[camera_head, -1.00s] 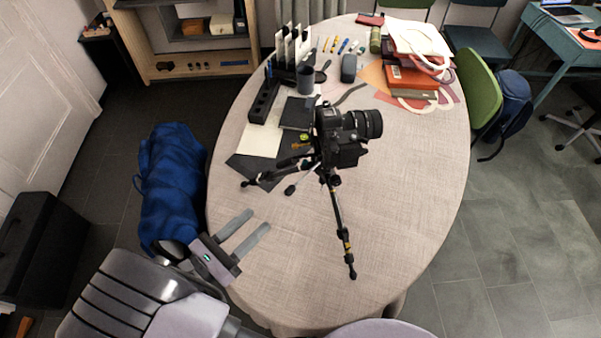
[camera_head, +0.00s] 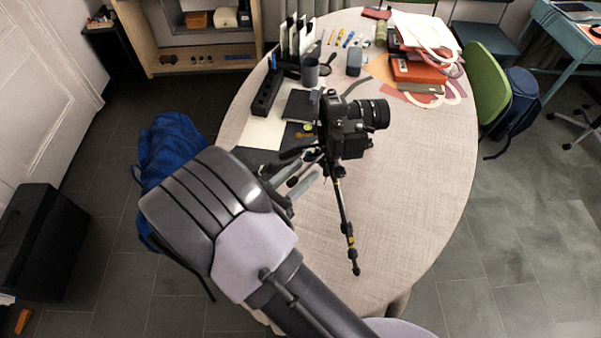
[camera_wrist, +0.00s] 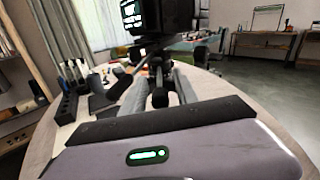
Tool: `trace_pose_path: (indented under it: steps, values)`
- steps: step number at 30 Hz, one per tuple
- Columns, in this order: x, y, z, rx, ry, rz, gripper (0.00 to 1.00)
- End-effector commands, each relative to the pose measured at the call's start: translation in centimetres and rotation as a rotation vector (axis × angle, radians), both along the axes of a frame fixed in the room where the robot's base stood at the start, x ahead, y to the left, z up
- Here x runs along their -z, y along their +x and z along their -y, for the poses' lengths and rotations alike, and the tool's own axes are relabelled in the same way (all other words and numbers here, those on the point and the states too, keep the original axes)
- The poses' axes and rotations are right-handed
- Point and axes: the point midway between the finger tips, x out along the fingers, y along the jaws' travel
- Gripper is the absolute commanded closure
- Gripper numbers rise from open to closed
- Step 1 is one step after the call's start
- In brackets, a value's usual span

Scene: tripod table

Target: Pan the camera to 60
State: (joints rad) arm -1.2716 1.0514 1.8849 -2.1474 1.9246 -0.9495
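The black camera (camera_head: 343,125) sits on a black tripod (camera_head: 345,220) that stands on the table, its lens toward the right. In the wrist view the camera (camera_wrist: 160,15) is close, at the top centre, partly cut off. A black-ended handle (camera_wrist: 160,97) hangs below it, between my two grey fingers. My gripper (camera_wrist: 159,80) is open, with a finger on each side of the handle and visible gaps. In the head view my gripper (camera_head: 299,173) is at the left of the tripod head, and my arm hides part of it and the left tripod leg.
The oval table (camera_head: 420,190) is clear at right and front. A black organiser (camera_head: 267,92), a dark cup (camera_head: 310,70) and papers lie behind and left of the tripod. Red books (camera_head: 415,70) are at the back right. A blue bag (camera_head: 170,140) is left of the table.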

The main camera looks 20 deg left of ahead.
Motion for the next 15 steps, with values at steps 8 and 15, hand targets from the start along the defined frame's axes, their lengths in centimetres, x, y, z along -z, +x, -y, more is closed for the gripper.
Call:
trace_pose_path:
  steps: [8, 15]
  values:
    - [0.02, -0.02, 0.0, 0.0, 0.0, 0.0, 1.0]
    - [0.03, -0.03, 0.0, 0.0, 0.0, 0.0, 1.0]
